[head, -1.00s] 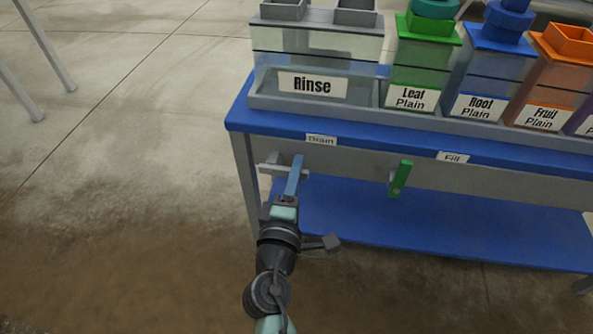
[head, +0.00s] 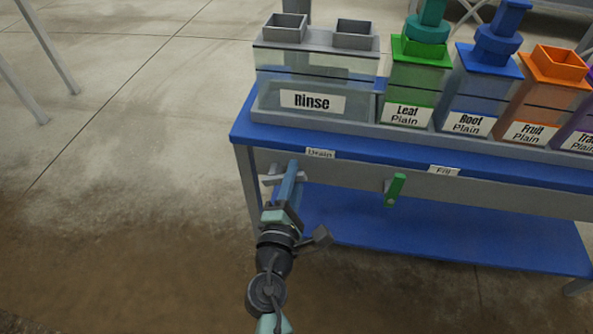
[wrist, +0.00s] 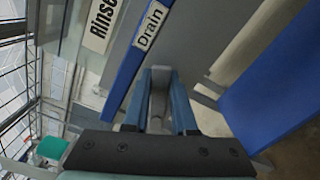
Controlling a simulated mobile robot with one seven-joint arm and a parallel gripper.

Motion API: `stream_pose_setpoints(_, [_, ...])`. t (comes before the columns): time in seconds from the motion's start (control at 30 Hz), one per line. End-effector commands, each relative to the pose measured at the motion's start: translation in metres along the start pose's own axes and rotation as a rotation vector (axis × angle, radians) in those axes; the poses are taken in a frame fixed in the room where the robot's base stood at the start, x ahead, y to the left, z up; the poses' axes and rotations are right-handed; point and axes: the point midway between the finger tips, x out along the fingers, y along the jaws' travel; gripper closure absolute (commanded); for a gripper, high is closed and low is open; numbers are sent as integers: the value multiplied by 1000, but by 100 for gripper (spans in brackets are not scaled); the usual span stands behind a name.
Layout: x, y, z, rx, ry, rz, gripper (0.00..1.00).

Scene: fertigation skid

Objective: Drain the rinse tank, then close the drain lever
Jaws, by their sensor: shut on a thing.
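The rinse tank (head: 315,78) is a clear box with a grey lid and a "Rinse" label, at the left end of the bench. Its liquid level is hard to tell. The drain lever (head: 268,180) is grey and sits under the "Drain" label (head: 320,154), partly hidden by my gripper (head: 291,170). In the wrist view, the blue fingers of my gripper (wrist: 161,75) are closed around the grey lever (wrist: 158,88), below the "Drain" label (wrist: 150,27).
A green fill lever (head: 395,188) hangs to the right under the "Fill" label (head: 445,170). Leaf (head: 415,85), Root (head: 480,92) and Fruit (head: 540,98) tanks stand right of the rinse tank. A blue lower shelf (head: 430,240) lies below. Floor is open at left.

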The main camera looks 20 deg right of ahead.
Motion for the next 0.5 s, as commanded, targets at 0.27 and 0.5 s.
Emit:
stream_pose_setpoints(0.27, [-1,17,-1,-268,3,0,100])
stream_pose_setpoints(0.5, [-1,26,-5,-496,3,0,100])
